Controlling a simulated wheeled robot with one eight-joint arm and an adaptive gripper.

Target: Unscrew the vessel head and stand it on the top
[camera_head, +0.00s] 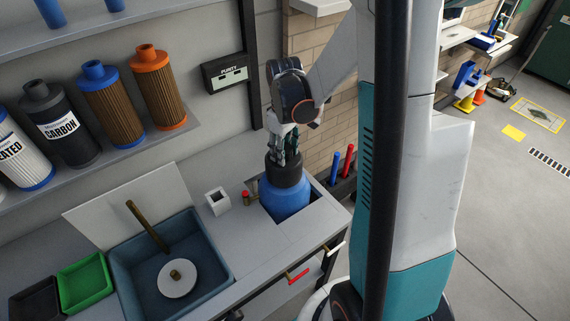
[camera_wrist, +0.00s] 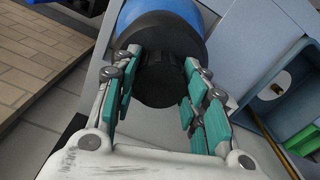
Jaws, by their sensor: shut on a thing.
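The blue vessel (camera_head: 286,204) sits in a cutout of the counter with its black head (camera_head: 287,174) on top. The wrist view also shows the black head (camera_wrist: 163,75) with the blue vessel (camera_wrist: 190,12) beyond it. My gripper (camera_head: 284,154) comes down on the head from above. In the wrist view my gripper (camera_wrist: 160,78) has its teal-padded fingers on either side of the head's narrower black part, shut on it. The head appears seated on the vessel; its thread is hidden.
The counter top (camera_head: 252,236) has free room in front of the vessel. A small white box (camera_head: 217,201) and a red-topped piece (camera_head: 246,196) stand left of it. A blue sink (camera_head: 205,262) lies further left. Blue and red tubes (camera_head: 342,163) stand at right.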

